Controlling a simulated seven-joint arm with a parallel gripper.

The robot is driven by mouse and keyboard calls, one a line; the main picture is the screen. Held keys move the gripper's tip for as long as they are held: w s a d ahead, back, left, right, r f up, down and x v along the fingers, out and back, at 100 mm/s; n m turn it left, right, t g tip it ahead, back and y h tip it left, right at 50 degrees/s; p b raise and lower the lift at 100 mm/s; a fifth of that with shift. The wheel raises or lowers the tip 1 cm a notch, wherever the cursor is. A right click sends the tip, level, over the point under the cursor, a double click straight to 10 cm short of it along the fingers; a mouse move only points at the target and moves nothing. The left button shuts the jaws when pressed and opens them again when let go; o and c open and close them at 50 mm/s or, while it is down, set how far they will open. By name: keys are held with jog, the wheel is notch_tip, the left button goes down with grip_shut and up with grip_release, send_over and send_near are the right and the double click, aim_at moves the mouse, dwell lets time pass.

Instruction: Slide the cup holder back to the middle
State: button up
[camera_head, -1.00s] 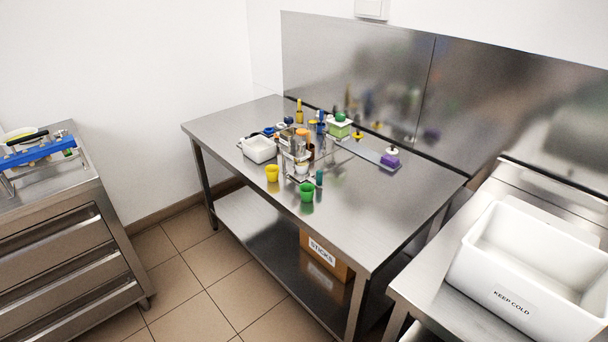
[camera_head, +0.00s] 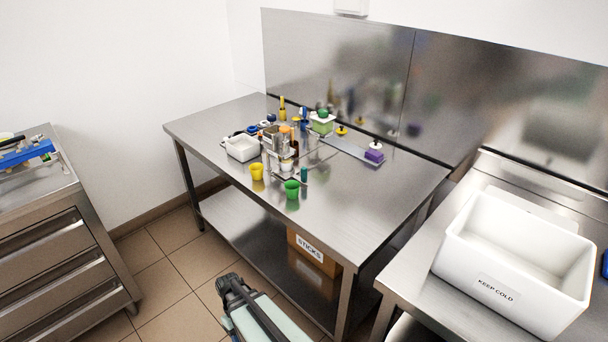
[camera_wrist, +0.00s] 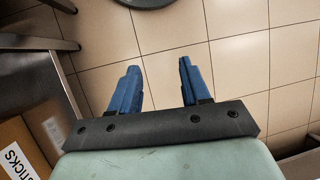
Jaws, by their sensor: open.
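A cluster of metal and small items stands on the steel table (camera_head: 350,205) in the head view. A shiny upright metal piece (camera_head: 274,143) in it looks like the cup holder, but it is too small and crowded to be sure. In the head view my gripper (camera_head: 232,284) is low in front of the table, well away from the cups.
A white tub (camera_head: 241,148) stands left of the cluster. A "STICKS" box (camera_head: 310,250) is on the lower shelf. A "KEEP COLD" bin (camera_head: 496,292) stands right.

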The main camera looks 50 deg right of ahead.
jog(key=w+d+r+t, duration=0.2)
jog(key=w+d+r, duration=0.7)
jog(key=w+r, duration=0.25)
notch_tip(320, 180, up, 34)
jog(key=t+h, duration=0.2)
send_over(304, 168)
notch_tip(304, 168, down, 14)
jog(key=shift+f, duration=0.1)
jog(key=shift+c, duration=0.2)
grip_shut()
